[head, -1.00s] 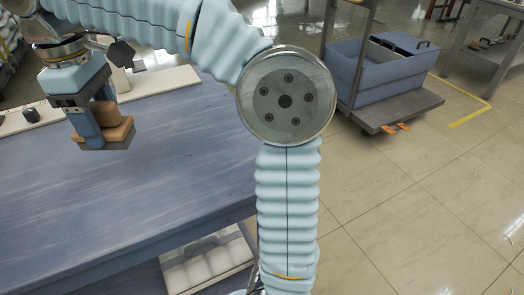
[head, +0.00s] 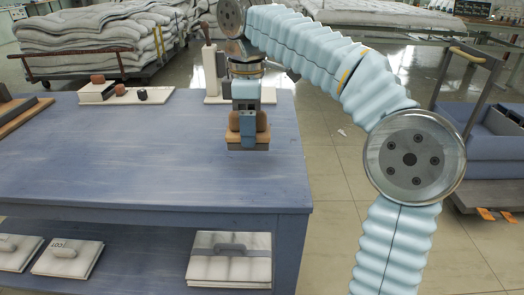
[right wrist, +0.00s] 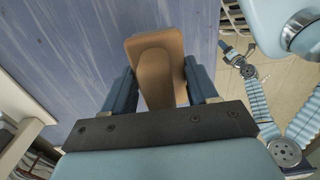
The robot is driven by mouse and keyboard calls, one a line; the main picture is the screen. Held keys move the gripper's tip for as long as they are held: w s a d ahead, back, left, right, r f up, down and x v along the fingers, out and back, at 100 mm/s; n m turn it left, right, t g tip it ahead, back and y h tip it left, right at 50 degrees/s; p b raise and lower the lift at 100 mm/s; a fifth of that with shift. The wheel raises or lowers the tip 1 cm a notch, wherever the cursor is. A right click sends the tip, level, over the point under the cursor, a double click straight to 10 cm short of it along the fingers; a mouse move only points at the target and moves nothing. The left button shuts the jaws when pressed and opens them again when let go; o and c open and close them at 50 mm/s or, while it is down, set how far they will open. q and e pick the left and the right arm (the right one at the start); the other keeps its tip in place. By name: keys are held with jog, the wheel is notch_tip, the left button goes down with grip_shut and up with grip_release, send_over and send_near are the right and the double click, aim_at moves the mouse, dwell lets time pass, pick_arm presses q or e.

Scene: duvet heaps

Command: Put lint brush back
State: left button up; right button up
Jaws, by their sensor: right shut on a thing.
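The lint brush (head: 233,122) is a tan-brown piece with a grey underside. My right gripper (head: 248,128) is shut on it and holds it over the right part of the blue table (head: 130,160). In the right wrist view the brown brush (right wrist: 160,75) fills the space between the dark blue fingers. I cannot tell whether its underside touches the tabletop. My left gripper is outside the head view; a small light blue arm in the right wrist view ends in what looks like my left gripper (right wrist: 229,50), its jaws too small to read.
A white upright stand (head: 211,75) with a dark red-handled item is behind the gripper. A white strip (head: 150,96) with small brown and black pieces lies at the back left. Folded white bundles (head: 230,265) lie on the lower shelf. The table's middle is clear.

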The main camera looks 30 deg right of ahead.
jog(key=d+f, duration=0.1)
jog(key=w+d+f, duration=0.1)
jog(key=f, duration=0.1)
jog(key=shift+d+f, duration=0.2)
jog(key=f, duration=0.1)
jog(key=d+f+b, duration=0.1)
jog(key=f, duration=0.1)
jog(key=shift+w+f, duration=0.2)
jog(key=shift+a+f, duration=0.1)
jog(key=shift+f, duration=0.2)
jog(key=shift+f, duration=0.15)
jog(key=o, duration=1)
jog(key=shift+r+p, duration=1.3)
jog(key=shift+r, duration=4.85)
